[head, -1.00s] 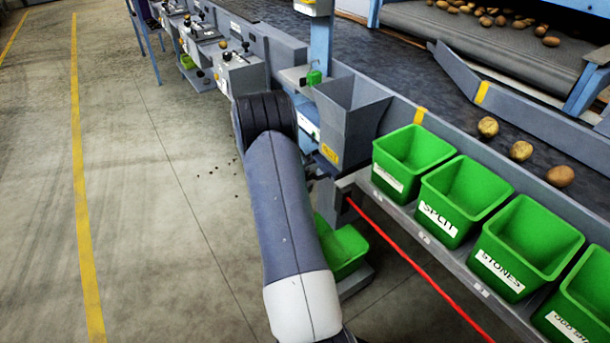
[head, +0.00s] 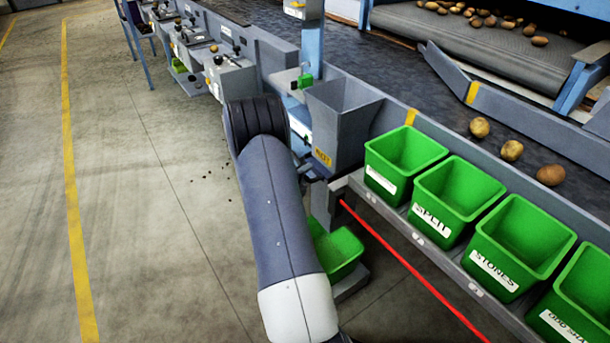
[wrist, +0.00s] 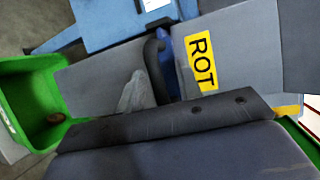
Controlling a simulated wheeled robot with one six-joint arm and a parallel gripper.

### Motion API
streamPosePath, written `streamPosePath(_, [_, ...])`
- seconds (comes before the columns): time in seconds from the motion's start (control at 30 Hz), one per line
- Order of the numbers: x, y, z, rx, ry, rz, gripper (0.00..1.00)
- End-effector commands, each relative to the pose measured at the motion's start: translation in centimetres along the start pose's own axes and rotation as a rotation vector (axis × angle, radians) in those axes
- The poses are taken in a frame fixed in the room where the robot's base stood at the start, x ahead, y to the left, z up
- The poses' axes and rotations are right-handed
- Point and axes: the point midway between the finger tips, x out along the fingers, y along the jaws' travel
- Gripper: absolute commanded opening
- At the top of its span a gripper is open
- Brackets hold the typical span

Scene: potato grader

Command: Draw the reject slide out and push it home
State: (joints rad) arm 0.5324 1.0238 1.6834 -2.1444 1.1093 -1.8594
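The grey reject hopper (head: 338,128) with a yellow ROT label stands at the near side of the belt. In the wrist view its ROT face (wrist: 228,62) is close. A flat grey plate (wrist: 95,80), which looks like the reject slide, lies beside it with a dark curved handle (wrist: 154,66). A green bin (head: 340,250) sits low beneath; the wrist view shows it at left (wrist: 22,72) with a dark lump inside. My gripper is hidden behind my arm in the head view. In the wrist view its fingers are not clear, and I cannot tell whether it touches the handle.
Green bins marked SPLIT (head: 452,205) and STONES (head: 515,248) stand on a shelf to the right. A red line (head: 410,268) runs along under the shelf. Potatoes (head: 511,150) lie on the dark belt. The concrete floor (head: 160,220) at left is open.

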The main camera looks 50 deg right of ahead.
Motion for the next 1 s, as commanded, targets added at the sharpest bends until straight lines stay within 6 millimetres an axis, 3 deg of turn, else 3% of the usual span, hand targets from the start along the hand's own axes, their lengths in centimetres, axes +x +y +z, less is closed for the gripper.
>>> streamPosePath(0.5, [-9.0, -0.1, 0.1, -0.001, -0.003, 0.001, 0.34])
streamPosePath(0.7, [-10.4, 0.0, 0.0, 0.000, 0.000, -0.001, 0.34])
streamPosePath(1.0, [-10.5, 0.0, 0.0, 0.001, 0.000, -0.001, 0.34])
